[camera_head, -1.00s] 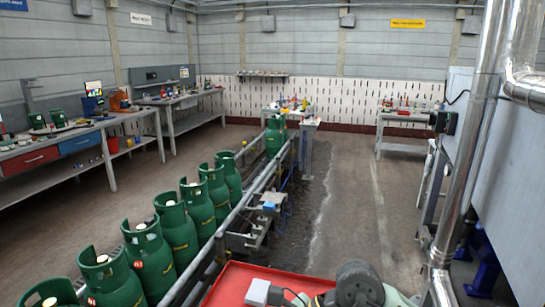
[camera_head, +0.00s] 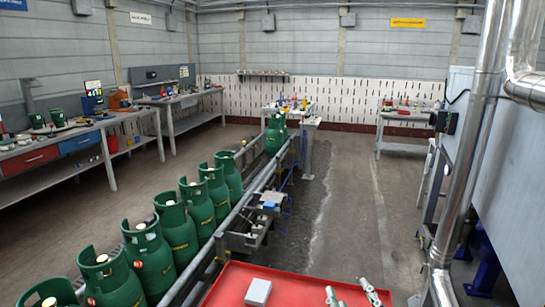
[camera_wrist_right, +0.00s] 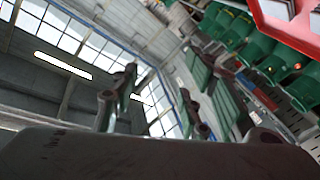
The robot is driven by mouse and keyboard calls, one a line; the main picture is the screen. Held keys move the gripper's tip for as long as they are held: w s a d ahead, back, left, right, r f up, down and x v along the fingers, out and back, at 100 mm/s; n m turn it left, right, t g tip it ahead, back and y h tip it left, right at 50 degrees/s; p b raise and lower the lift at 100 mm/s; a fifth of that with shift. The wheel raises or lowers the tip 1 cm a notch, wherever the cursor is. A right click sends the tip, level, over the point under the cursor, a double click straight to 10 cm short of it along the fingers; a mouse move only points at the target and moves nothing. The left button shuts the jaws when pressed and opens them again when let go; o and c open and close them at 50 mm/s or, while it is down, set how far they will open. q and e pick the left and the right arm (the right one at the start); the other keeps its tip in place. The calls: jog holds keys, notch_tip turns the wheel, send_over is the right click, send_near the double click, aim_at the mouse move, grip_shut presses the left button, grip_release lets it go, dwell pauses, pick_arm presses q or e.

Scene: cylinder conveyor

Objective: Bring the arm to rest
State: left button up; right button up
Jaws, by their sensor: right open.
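My right gripper (camera_head: 352,295) shows at the bottom edge of the head view, over the red tray. Only its two pale fingertips are in view there, and they stand apart with nothing between them. In the right wrist view its fingers (camera_wrist_right: 152,105) are dark and spread, empty, pointing toward the roof windows and the tilted row of green cylinders. The rest of my right arm is out of the head view. My left gripper is not in view.
A red tray (camera_head: 232,285) with a white box (camera_head: 258,292) lies in front. Several green gas cylinders (camera_head: 176,228) stand along the conveyor rail (camera_head: 232,217) at the left. Shiny pipes (camera_head: 470,160) stand close at the right. The floor (camera_head: 345,200) beyond the tray is clear.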

jog(key=s+d+f+m+g+h, duration=0.1)
jog(key=s+d+f+m+g, duration=0.1)
jog(key=s+f+g, duration=0.45)
jog(key=s+d+f+m+g+h, duration=0.1)
jog(key=s+d+f+m, duration=0.2)
jog(key=f, duration=0.6)
jog(key=s+f+g+y, duration=0.1)
jog(key=s+f+g, duration=0.7)
jog(key=s, duration=0.8)
notch_tip(320, 180, down, 27)
jog(key=s, duration=0.1)
jog(key=s+d+f+g, duration=0.1)
jog(key=s+d+f, duration=0.1)
jog(key=s+f, duration=1.3)
jog(key=shift+s+f, duration=0.3)
jog(key=shift+s, duration=0.7)
jog(key=shift+d, duration=0.1)
